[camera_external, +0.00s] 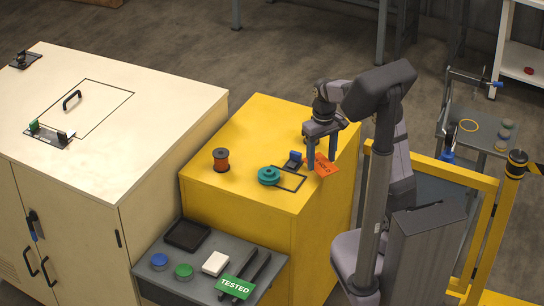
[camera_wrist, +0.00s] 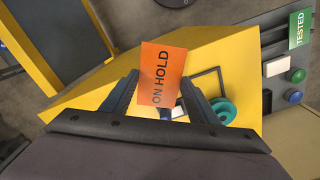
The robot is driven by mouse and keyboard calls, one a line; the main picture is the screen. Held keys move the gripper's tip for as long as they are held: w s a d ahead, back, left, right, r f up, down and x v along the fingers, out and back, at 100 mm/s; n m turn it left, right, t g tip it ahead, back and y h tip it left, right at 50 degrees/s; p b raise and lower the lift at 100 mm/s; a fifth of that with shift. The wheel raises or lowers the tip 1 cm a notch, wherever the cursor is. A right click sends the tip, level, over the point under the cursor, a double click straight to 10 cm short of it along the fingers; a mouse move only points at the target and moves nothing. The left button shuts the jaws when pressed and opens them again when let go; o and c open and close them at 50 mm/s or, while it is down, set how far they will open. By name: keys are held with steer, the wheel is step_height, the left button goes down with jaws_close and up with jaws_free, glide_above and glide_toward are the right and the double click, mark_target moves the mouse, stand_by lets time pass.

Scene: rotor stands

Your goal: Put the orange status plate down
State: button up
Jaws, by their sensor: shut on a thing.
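The orange status plate (camera_external: 325,165) reads "ON HOLD" and is held by my gripper (camera_external: 323,145) over the right part of the yellow cabinet top. In the wrist view the plate (camera_wrist: 162,74) stands out between the two fingers of my gripper (camera_wrist: 165,90), which are shut on it. I cannot tell whether the plate's lower edge touches the cabinet top. A black outlined square (camera_external: 290,180) lies on the yellow top, just left of the plate. The yellow cabinet (camera_external: 245,150) stands under my gripper.
A teal wheel-like part (camera_external: 268,176) and a small blue-topped piece (camera_external: 294,158) are close by the outline. A grey table (camera_external: 200,273) in front holds a black tray (camera_external: 187,235) and a green "TESTED" plate (camera_external: 235,287).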

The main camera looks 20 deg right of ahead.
mark_target(278, 198)
steer(key=s+a+n, duration=0.1)
steer(key=s+a, duration=0.1)
steer(key=a, duration=0.3)
steer(key=s+a+n, duration=0.1)
steer(key=s+a, duration=0.1)
steer(key=a, duration=0.3)
steer(key=s+a+n, duration=0.1)
steer(key=a, duration=0.5)
steer(key=shift+s, duration=0.4)
steer(key=s+a+n, duration=0.3)
steer(key=s+a, duration=0.6)
steer(key=a, duration=0.2)
step_height(278, 198, down, 10)
steer(key=s, duration=0.1)
steer(key=shift+r, duration=0.25)
steer(key=shift+f+p, duration=0.55)
steer(key=shift+f, duration=4.25)
steer(key=shift+f, duration=0.15)
steer(key=o, duration=1.1)
steer(key=shift+c, duration=0.2)
steer(key=shift+f+b, duration=0.1)
steer(key=shift+b, duration=0.25)
